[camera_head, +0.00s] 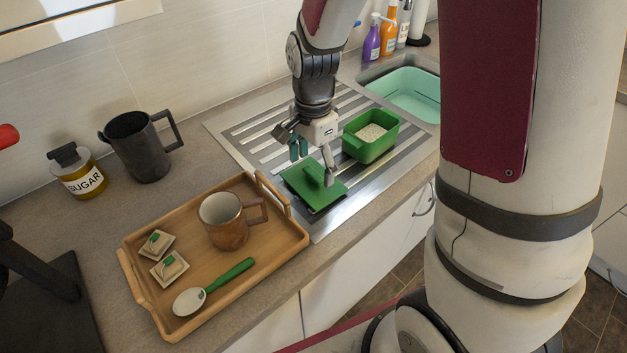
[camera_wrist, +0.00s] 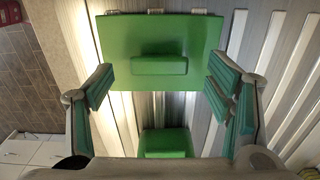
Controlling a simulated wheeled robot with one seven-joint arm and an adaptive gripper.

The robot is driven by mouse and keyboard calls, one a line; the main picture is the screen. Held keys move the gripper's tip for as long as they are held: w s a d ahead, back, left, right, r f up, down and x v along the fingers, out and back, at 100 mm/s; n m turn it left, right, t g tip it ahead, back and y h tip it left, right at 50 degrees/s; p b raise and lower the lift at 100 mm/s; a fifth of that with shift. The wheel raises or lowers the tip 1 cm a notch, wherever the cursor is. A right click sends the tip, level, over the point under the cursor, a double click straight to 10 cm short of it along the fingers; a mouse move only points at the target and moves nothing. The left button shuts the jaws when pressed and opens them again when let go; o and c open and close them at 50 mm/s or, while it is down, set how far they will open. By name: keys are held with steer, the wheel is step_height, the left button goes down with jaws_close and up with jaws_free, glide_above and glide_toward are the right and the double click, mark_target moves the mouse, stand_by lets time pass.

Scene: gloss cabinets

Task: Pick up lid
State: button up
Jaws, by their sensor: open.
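The green lid (camera_head: 301,183) lies flat on the metal draining board, with a raised block handle on its top. In the wrist view the lid (camera_wrist: 120,42) fills the upper middle, its handle (camera_wrist: 158,69) between and a little beyond my fingers. My gripper (camera_head: 314,161) is open and empty, pointing down over the lid. In the wrist view its two teal-padded fingers (camera_wrist: 160,98) stand wide apart on either side. A green box (camera_head: 371,149) with pale, grainy contents stands right of the lid. I cannot tell whether a fingertip touches the lid.
A wooden tray (camera_head: 143,283) with a mug (camera_head: 222,222), packets and a green-handled spoon stands at the front left. A dark pitcher (camera_head: 136,150) and a sugar jar (camera_head: 79,176) stand behind it. The sink (camera_head: 408,90) and bottles (camera_head: 388,30) are at the back right.

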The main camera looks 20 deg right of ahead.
steer(key=shift+f, duration=1.3)
steer(key=c, duration=1.2)
steer(key=shift+c, duration=0.3)
steer(key=shift+r, duration=0.15)
steer(key=shift+r, duration=0.6)
step_height(320, 180, up, 2)
steer(key=shift+r, duration=0.2)
steer(key=s+d, duration=0.1)
steer(key=s, duration=0.3)
steer(key=s+d, duration=0.1)
steer(key=s, duration=0.3)
steer(key=s+d+r, duration=0.1)
steer(key=s, duration=0.3)
steer(key=shift+s+d, duration=0.25)
steer(key=shift+s+r+p, duration=0.1)
steer(key=shift+s+p, duration=0.2)
steer(key=shift+s, duration=0.05)
steer(key=shift+r+p, duration=0.1)
steer(key=shift+p, duration=0.65)
